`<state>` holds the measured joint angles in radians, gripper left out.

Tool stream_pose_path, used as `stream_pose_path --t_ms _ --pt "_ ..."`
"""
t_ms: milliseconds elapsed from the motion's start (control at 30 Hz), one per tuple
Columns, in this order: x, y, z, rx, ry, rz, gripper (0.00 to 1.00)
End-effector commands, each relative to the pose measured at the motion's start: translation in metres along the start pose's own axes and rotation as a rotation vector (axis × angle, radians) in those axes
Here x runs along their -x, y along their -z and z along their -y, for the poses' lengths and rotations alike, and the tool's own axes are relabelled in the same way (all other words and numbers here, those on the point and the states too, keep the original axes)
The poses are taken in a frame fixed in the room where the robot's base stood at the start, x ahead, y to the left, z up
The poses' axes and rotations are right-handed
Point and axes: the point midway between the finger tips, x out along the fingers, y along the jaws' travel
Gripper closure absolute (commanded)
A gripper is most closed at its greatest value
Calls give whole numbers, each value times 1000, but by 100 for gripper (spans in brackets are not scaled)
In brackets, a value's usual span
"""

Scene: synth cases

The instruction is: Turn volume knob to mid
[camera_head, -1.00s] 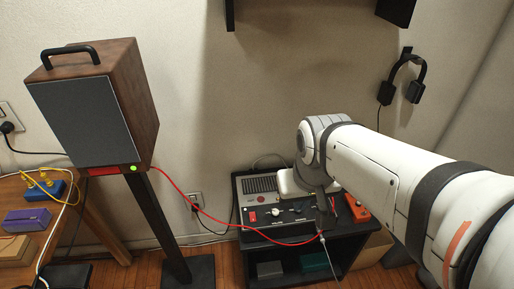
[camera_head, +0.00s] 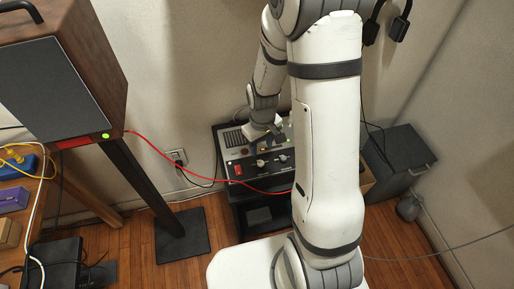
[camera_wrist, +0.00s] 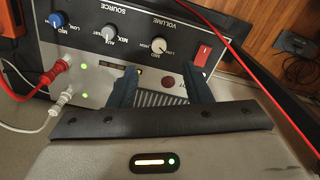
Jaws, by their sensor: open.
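The volume knob (camera_wrist: 158,44) is a pale round knob on the dark front panel of the amplifier (camera_wrist: 85,45), which appears upside down in the wrist view. LOW, MID and HIGH labels surround it; I cannot tell where its pointer aims. My gripper (camera_wrist: 161,70) is open, with one dark finger on each side of a gap and nothing between them. The knob lies beyond the fingertips, apart from them. In the head view the amplifier (camera_head: 232,140) sits on a black stand, and the knob (camera_head: 261,163) shows in front of my gripper, whose fingers are hard to make out.
Beside the volume knob are a mix knob (camera_wrist: 108,33), a blue source knob (camera_wrist: 57,19) and a red switch (camera_wrist: 203,55). Red (camera_wrist: 60,66) and white (camera_wrist: 66,97) plugs stick out of the panel. A red cable (camera_head: 180,165) runs from the speaker (camera_head: 55,85) past the amplifier's front.

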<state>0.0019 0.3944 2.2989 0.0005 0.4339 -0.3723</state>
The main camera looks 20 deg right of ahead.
Motion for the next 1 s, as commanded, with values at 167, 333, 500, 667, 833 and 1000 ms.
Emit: stream_pose_path --t_ms 167,333,500,667,833,1000 --pt "-21 2 -1 26 5 14 55" --pt "-38 2 -1 28 6 17 55" --pt "-65 1 -1 27 7 18 55" --pt "-85 1 -1 27 6 16 55" --pt "-97 2 -1 26 5 14 55" --pt "-99 2 -1 26 5 13 55"
